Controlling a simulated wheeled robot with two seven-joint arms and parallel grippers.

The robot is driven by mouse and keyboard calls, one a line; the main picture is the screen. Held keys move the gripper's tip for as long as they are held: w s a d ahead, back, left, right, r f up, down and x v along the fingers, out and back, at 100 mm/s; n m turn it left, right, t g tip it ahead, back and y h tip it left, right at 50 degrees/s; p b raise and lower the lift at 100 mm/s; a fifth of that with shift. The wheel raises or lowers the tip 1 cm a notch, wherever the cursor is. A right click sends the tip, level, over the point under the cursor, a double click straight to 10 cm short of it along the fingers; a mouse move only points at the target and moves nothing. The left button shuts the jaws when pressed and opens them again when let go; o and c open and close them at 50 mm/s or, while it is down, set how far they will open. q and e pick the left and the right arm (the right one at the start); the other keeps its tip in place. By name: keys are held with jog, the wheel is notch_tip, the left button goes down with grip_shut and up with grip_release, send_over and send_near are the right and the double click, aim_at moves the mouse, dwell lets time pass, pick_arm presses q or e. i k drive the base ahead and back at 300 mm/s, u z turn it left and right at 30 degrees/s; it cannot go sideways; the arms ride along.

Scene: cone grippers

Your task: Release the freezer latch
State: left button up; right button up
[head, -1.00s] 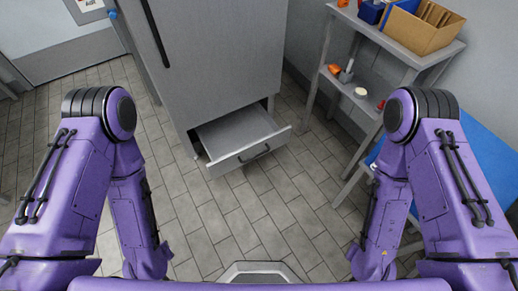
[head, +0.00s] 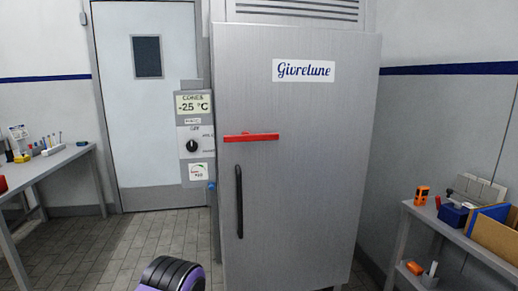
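The grey freezer (head: 300,190) stands upright in the middle of the head view, its door shut. A red latch bar (head: 251,137) lies level across the left part of the door, above a black vertical handle (head: 239,202). A control panel (head: 194,135) on the freezer's left side carries a "-25 °C" display, a black knob (head: 192,146) and a small gauge label. A purple and black part of my arm shows at the bottom edge. Neither gripper is in view.
A white door (head: 147,110) with a dark window is behind at left. A bench (head: 45,163) with small items stands far left. A metal shelf table (head: 465,243) with a cardboard box and orange items stands at right. Tiled floor is open at lower left.

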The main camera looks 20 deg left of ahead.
aim_at(245, 137)
jog(key=u, duration=1.95)
jog(key=k, duration=0.4)
jog(key=z, duration=2.05)
jog(key=i, duration=0.5)
jog(key=u, duration=0.1)
